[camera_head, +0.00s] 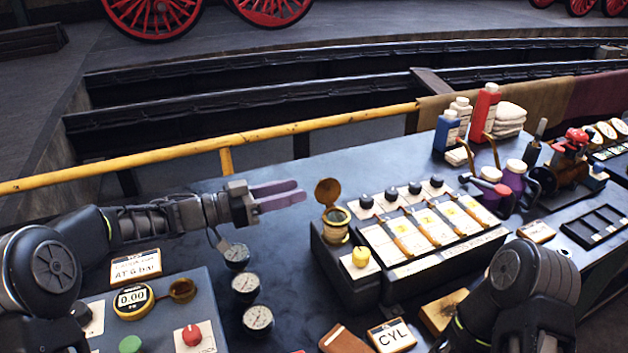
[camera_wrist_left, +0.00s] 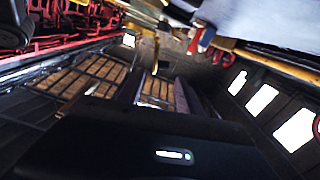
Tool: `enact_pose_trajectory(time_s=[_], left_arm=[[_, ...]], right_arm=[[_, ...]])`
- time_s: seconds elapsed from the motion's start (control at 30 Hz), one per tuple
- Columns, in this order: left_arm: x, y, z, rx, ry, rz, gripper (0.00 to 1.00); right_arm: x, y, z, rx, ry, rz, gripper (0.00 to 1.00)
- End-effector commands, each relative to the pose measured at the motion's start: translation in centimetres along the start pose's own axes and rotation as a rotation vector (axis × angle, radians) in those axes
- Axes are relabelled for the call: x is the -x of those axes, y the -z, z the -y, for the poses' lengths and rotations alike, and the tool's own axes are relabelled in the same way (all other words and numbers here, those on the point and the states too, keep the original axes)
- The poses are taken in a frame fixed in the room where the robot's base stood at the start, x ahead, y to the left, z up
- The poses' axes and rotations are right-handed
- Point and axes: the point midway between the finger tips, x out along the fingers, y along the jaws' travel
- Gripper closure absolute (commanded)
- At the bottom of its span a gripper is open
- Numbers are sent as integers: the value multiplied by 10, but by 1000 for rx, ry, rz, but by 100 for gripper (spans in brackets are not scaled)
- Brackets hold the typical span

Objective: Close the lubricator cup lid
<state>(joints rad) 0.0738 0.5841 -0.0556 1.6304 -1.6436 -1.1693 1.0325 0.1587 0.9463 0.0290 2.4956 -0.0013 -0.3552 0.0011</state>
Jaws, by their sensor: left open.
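The brass lubricator cup (camera_head: 336,224) stands on the left end of a dark block on the bench in the head view. Its round lid (camera_head: 328,191) stands open, tilted up above the cup's back edge. My left gripper (camera_head: 292,194) is open and empty, with its two purplish fingers pointing right toward the lid. A small gap shows between the fingertips and the lid. My right arm shows at the lower right, but its gripper is out of view. The left wrist view shows neither cup nor lid.
A yellow knob (camera_head: 361,257) sits in front of the cup. A panel (camera_head: 430,228) with black knobs and several sight tubes lies to its right. Several gauges (camera_head: 246,285) lie below my left gripper. A yellow rail (camera_head: 290,129) runs behind the bench. Bare bench lies behind the lid.

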Motion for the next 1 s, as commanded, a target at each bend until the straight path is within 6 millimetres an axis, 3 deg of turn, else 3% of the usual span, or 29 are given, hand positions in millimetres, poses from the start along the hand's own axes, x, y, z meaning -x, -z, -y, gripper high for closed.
enact_pose_trajectory(time_s=[0.27, 0.7, 1.0], left_arm=[[-6, 0, 0, 0, 1, 1, 57], [-66, 1, 0, 0, 1, 1, 57], [-78, 0, 1, -2, 3, 1, 57]], right_arm=[[2, 0, 1, 0, 0, 0, 64], [12, 0, 5, 0, 0, 1, 64], [13, 0, 5, 0, 0, 1, 64]])
